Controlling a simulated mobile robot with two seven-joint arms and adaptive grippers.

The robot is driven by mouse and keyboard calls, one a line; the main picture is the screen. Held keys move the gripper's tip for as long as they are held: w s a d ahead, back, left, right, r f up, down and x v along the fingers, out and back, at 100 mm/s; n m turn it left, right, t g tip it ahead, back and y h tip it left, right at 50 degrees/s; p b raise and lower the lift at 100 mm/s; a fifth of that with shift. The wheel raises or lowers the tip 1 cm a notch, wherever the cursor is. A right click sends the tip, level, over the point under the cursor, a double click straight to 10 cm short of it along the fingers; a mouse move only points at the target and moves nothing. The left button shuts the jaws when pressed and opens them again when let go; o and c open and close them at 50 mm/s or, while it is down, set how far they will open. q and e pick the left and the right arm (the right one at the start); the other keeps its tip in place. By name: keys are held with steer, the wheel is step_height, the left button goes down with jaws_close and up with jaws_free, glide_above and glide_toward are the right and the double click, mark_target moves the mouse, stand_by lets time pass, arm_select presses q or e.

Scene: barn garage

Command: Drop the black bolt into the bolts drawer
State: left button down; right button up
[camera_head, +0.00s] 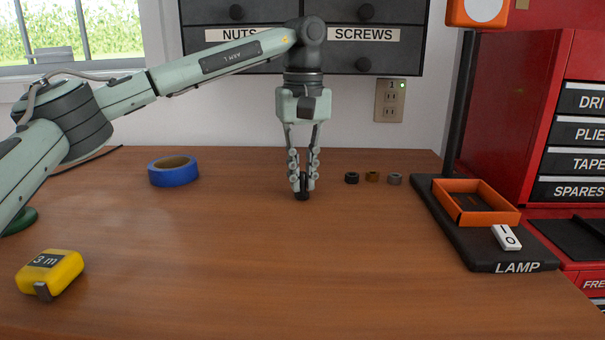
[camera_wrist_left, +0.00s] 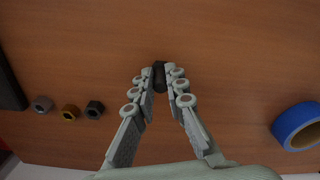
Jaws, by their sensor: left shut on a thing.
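My left gripper (camera_head: 302,186) points straight down over the middle of the wooden table. It is shut on the black bolt (camera_head: 302,195), which stands upright between the fingertips at or just above the table top; I cannot tell if it touches. In the left wrist view the bolt (camera_wrist_left: 159,72) shows dark between the fingertips of the gripper (camera_wrist_left: 159,80). No drawer labelled bolts shows. My right gripper is not in view.
Three nuts, black (camera_head: 352,178), brass (camera_head: 372,176) and grey (camera_head: 395,179), lie right of the gripper. Blue tape (camera_head: 173,172) and a yellow tape measure (camera_head: 50,274) lie left. The lamp base (camera_head: 480,257) holds an orange tray (camera_head: 505,215). A red cabinet (camera_head: 520,120) stands right.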

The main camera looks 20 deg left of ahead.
arm_select(q)
steer(key=shift+f, duration=0.1)
steer(key=c, duration=1.6)
jaws_free()
steer(key=shift+o, duration=0.2)
